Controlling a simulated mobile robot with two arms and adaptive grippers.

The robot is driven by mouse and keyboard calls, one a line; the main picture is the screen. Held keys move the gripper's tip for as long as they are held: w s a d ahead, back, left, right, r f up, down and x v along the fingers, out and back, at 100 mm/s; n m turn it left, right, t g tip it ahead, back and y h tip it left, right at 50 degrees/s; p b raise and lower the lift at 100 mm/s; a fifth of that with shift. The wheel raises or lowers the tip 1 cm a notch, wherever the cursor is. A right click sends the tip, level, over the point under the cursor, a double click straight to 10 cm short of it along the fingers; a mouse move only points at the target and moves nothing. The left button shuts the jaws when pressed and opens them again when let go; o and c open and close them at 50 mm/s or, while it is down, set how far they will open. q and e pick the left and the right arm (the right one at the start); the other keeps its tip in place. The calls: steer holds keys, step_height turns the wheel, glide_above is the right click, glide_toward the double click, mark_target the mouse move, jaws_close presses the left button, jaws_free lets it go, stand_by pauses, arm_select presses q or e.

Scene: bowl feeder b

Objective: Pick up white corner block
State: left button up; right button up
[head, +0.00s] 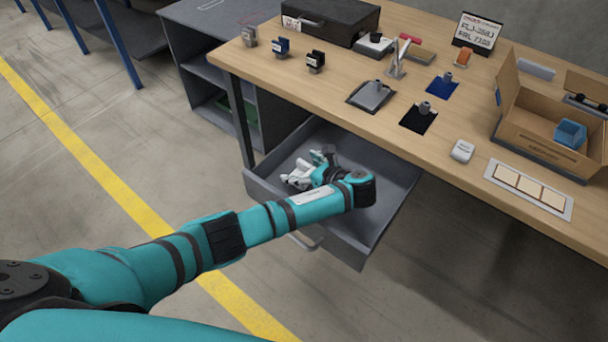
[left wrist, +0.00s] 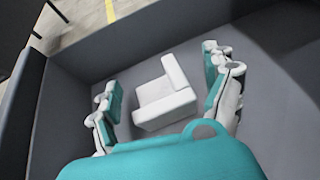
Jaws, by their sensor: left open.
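The white corner block (left wrist: 166,97) lies on the floor of the open grey drawer (left wrist: 265,100) in the left wrist view. My left gripper (left wrist: 162,98) is open, with one finger on each side of the block. A gap shows between the block and each finger, so they look apart from it. In the head view my left gripper (head: 312,172) is inside the drawer (head: 395,205) under the table. The block cannot be made out there, as the gripper and arm cover that spot. My right gripper is not in view.
The drawer walls stand close around my left gripper. The wooden table (head: 340,115) overhangs the drawer's back side. On it are a black case (head: 335,22), a cardboard box (head: 540,125) and several small parts. Floor is free at the left.

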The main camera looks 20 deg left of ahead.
arm_select(q)
jaws_close()
stand_by(0.5)
